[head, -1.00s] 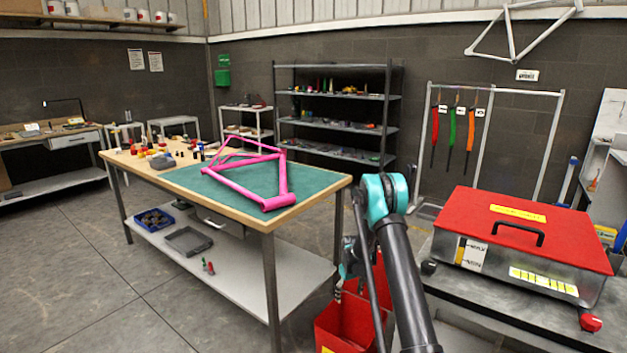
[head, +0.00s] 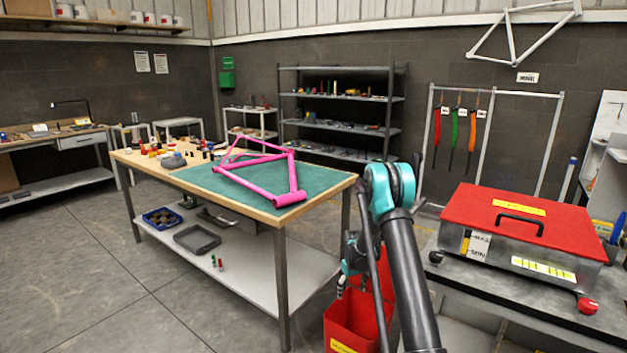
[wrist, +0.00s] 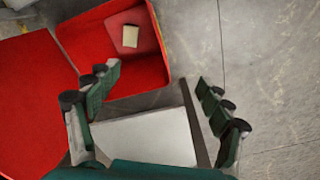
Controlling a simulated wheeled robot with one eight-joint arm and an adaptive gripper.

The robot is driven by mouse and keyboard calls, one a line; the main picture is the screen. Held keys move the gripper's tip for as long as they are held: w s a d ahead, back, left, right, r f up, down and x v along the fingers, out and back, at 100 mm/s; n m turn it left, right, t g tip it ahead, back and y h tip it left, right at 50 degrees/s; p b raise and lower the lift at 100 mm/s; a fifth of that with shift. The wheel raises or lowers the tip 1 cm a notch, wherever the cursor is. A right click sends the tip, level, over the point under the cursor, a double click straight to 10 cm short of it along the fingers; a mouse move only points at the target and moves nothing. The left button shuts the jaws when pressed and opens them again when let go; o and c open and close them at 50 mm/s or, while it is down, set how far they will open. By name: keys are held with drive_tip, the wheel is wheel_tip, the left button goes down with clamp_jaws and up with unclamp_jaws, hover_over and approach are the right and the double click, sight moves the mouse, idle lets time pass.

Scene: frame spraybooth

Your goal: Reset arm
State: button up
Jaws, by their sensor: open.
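My arm (head: 405,260) rises at the front right of the head view, with its teal elbow joint up and the far part hanging down. My gripper (wrist: 160,100) is open in the wrist view, its two green-padded fingers wide apart with nothing between them. It points down over the open red bin (wrist: 115,60), the floor and a pale flat surface. In the head view the gripper is mostly hidden behind the arm, above the red bin (head: 352,325).
A workbench (head: 215,262) with a green mat bears a pink bike frame (head: 262,178). A red-lidded metal box (head: 520,225) stands on a grey table at the right, close to my arm. Shelving (head: 345,125) is at the back. Floor at the left is clear.

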drive_tip(key=s+d+r+m+t, duration=0.2)
drive_tip(key=s+r, duration=1.5)
drive_tip(key=r, duration=0.4)
drive_tip(key=s+d+r+m+t, duration=0.1)
drive_tip(key=s+m+t, duration=0.1)
drive_tip(key=s, duration=2.1)
drive_tip(key=shift+s+d+r+m, duration=0.15)
drive_tip(key=shift+d+r+m, duration=0.15)
drive_tip(key=shift+d+m, duration=0.1)
